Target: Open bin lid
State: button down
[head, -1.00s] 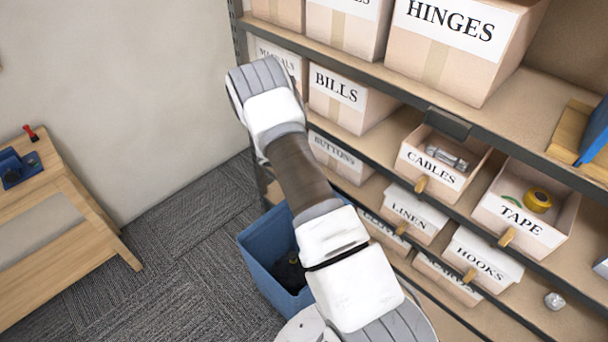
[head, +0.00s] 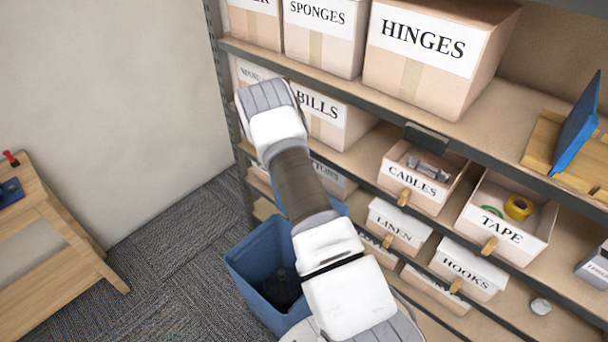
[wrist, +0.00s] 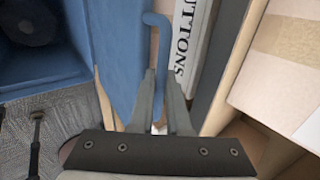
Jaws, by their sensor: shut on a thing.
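The blue bin (head: 247,268) stands on the carpet left of the shelf, its top open and dark inside with a black thing at the bottom. Its blue lid (head: 338,206) is partly hidden behind my arm, raised at the bin's shelf side. In the wrist view the lid (wrist: 112,45) is a blue panel beside the open bin (wrist: 40,75), with a hooked blue handle (wrist: 158,22). My gripper (wrist: 161,82) is shut on this handle, its two grey fingers on either side. In the head view my arm hides the gripper.
The shelf (head: 470,95) with labelled boxes is close on the right. In the wrist view the BUTTONS box (wrist: 186,50) is just beside my fingers. A wooden table (head: 60,240) stands left, with free carpet (head: 170,285) between it and the bin.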

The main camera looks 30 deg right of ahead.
jog(key=c, duration=1)
grip_release()
jog(key=shift+o, duration=0.6)
jog(key=shift+s, duration=0.1)
jog(key=shift+a+f, duration=0.1)
jog(key=shift+a, duration=0.05)
jog(key=b+v, duration=0.1)
jog(key=v, duration=1.6)
jog(key=shift+r, duration=0.35)
